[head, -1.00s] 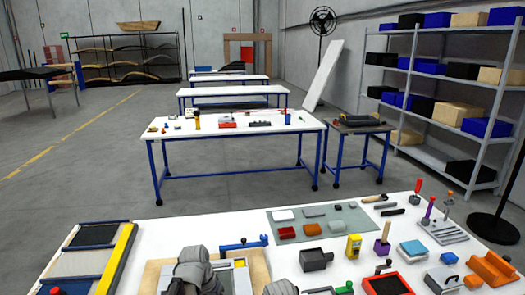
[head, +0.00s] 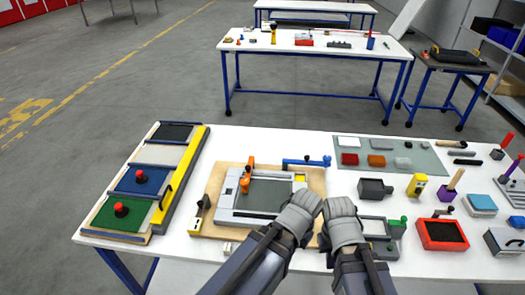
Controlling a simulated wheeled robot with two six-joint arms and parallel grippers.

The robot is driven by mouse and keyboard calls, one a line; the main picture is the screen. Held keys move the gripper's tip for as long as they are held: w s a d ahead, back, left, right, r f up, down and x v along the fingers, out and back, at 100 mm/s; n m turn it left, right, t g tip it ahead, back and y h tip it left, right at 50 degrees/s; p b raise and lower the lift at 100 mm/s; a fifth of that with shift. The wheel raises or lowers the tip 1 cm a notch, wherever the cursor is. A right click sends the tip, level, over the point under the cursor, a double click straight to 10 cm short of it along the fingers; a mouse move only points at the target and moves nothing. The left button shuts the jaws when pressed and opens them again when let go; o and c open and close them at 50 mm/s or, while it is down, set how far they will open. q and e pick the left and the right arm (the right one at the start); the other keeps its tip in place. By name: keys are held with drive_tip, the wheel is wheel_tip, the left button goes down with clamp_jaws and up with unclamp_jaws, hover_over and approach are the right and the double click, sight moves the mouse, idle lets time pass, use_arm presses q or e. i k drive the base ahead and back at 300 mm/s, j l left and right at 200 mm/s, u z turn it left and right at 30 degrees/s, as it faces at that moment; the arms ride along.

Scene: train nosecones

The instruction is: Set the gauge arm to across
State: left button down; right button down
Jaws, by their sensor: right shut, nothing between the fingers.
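A wooden board (head: 206,218) lies on the white table and carries a grey frame (head: 228,200) with a dark panel (head: 262,194). An orange lever (head: 246,180) stands at the frame's upper left. A blue arm (head: 306,162) lies left to right along the board's upper right edge. I cannot tell for sure which of these is the gauge arm. My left gripper (head: 306,203) is over the frame's right side and hides part of it; its fingers do not show clearly. My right gripper (head: 340,208) is beside it at the board's right edge, shut and empty.
A rack with green, blue and dark panels (head: 118,213) and a yellow rail (head: 184,175) stands at left. At right are a dark box (head: 375,188), a yellow block (head: 416,185), a red tray (head: 424,235) and a green mat (head: 425,158) with small blocks.

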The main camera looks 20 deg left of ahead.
sight(195, 228)
drive_tip(key=i+u, duration=0.1)
drive_tip(key=u, duration=1.25)
drive_tip(key=i+j+z, duration=0.2)
drive_tip(key=j+z, duration=0.2)
drive_tip(key=k+j, duration=0.05)
drive_tip(key=j, duration=0.05)
